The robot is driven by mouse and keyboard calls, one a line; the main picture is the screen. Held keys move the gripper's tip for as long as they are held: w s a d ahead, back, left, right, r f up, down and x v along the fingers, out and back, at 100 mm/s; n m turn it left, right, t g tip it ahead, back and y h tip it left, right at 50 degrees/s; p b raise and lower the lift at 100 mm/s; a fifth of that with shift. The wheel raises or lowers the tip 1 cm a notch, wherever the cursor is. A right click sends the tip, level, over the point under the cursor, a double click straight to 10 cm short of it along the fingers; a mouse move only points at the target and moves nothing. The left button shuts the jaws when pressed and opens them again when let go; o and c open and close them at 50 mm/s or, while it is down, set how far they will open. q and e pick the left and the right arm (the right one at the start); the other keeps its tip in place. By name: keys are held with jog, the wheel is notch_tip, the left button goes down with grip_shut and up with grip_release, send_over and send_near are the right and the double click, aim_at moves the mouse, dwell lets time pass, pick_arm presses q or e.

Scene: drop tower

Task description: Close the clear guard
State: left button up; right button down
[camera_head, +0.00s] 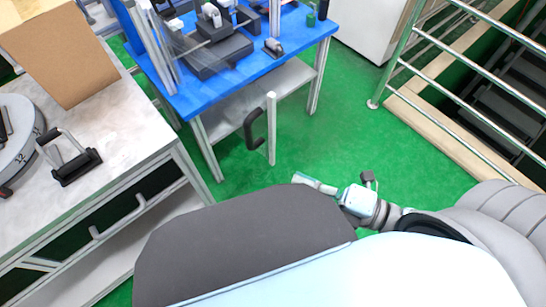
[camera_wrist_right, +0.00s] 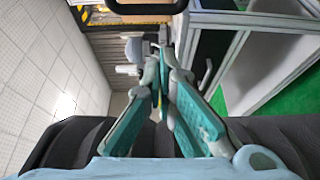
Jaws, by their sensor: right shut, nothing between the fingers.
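The clear guard (camera_head: 271,130) stands swung open in front of the blue table in the head view. Its see-through panel is hard to make out; its pale upright edge post and black handle (camera_head: 253,130) show best. My right gripper (camera_head: 303,180) is below and right of the handle, apart from it, with nothing held. In the right wrist view its teal fingers (camera_wrist_right: 160,75) are together and empty. A black bar, which looks like the handle, crosses the top of that view. My left gripper is out of view.
The blue table (camera_head: 290,55) carries the drop tower (camera_head: 212,55) and small parts. A grey bench (camera_head: 105,190) at left holds a cardboard box (camera_head: 62,55) and a round disc. A metal railing (camera_head: 400,50) borders stairs at right. Green floor between is clear.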

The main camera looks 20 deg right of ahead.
aim_at(252, 143)
jog(key=w+a, duration=0.1)
jog(key=w, duration=0.2)
jog(key=w+a, duration=0.1)
jog(key=w, duration=0.2)
jog(key=w+a, duration=0.1)
jog(key=w, duration=0.2)
jog(key=shift+a+r, duration=0.15)
jog(key=shift+a, duration=0.05)
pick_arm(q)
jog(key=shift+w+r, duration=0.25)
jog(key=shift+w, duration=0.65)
pick_arm(e)
jog(key=shift+a, duration=0.1)
